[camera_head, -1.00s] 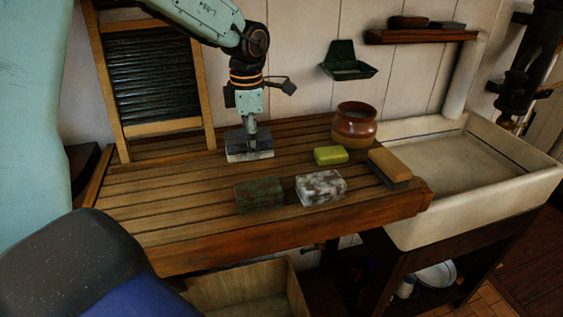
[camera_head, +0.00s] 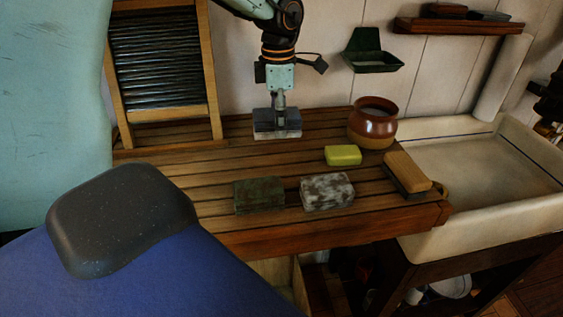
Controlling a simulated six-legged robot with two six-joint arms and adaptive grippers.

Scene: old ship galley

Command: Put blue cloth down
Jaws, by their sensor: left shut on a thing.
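My left gripper (camera_head: 279,101) comes down from the top of the head view, pointing straight down. It is shut on a small flat block-like bundle, which I take for the blue cloth (camera_head: 264,121). The bundle is grey-blue on top with a paler band below. It is over the back part of the slatted wooden bench (camera_head: 230,219), near the wall. I cannot tell whether its underside touches the slats. My right gripper is not in view.
A dark green block (camera_head: 259,195), a mottled white block (camera_head: 327,191), a yellow-green soap (camera_head: 343,155), a brush (camera_head: 407,171) and a brown pot (camera_head: 373,125) stand on the bench. A washboard (camera_head: 160,70) leans at the back left. A white sink (camera_head: 480,215) is at right.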

